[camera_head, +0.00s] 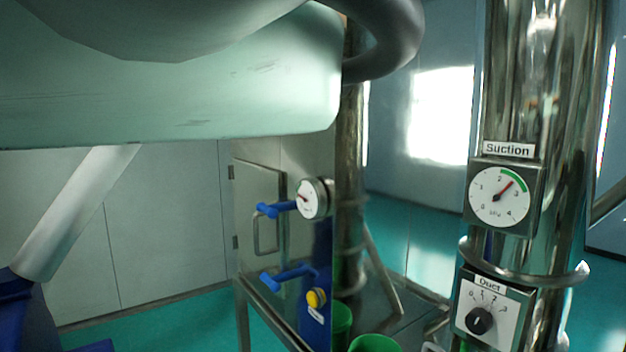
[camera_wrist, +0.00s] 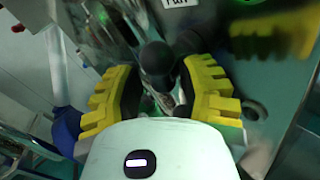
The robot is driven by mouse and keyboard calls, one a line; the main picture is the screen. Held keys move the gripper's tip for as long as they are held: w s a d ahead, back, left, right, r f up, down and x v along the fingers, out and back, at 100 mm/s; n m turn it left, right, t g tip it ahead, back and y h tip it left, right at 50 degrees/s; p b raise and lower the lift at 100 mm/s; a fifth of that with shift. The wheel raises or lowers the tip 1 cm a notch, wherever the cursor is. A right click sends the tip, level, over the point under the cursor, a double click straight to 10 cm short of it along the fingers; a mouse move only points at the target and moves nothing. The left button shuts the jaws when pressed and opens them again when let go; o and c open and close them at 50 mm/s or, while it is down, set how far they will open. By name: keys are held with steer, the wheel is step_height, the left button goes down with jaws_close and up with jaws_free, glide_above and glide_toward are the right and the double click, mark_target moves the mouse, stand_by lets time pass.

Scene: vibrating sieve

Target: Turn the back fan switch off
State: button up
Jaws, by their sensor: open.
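In the wrist view, a black round-ended knob (camera_wrist: 156,64) stands between my gripper's yellow-padded fingers, below a partly cut-off label reading "Fan" (camera_wrist: 177,3). I take the knob to be a fan switch, but cannot tell whether it is the back one or which setting it points to. My gripper (camera_wrist: 160,88) is open, with one finger on each side of the knob. Whether either pad touches it is not clear. In the head view, neither my gripper nor this knob can be made out.
In the head view, a steel column at right carries a Suction gauge (camera_head: 499,196) and a Duct dial (camera_head: 479,320). Blue handles (camera_head: 284,278), a round gauge (camera_head: 314,199) and a yellow button (camera_head: 316,298) are near the centre. A large pale-green body (camera_head: 200,105) blocks the upper left.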

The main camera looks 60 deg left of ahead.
steer(key=shift+p+x, duration=0.3)
steer(key=shift+x, duration=0.75)
steer(key=shift+f, duration=0.1)
jaws_close()
